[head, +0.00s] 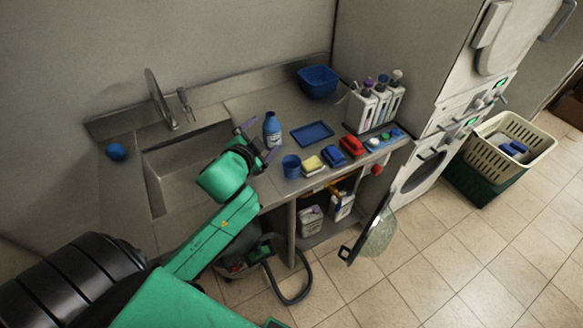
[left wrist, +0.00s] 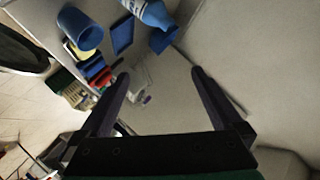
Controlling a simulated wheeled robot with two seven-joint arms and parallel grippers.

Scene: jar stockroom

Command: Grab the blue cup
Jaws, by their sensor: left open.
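The blue cup (head: 291,166) stands upright near the front edge of the metal counter, right of the sink. It also shows in the left wrist view (left wrist: 80,30) at the upper left, outside the span of the fingers. My left gripper (head: 259,143) is open and empty, left of the cup and apart from it, beside the blue bottle (head: 272,130). In the left wrist view, the two dark fingers (left wrist: 160,75) are spread wide with nothing between them. My right gripper is not in view.
Right of the cup sit a yellow sponge (head: 313,164), a blue item (head: 334,155) and a red item (head: 352,146). A blue tray (head: 312,133) lies behind them. A blue basin (head: 318,81) stands at the back. The sink (head: 185,157) is at left.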

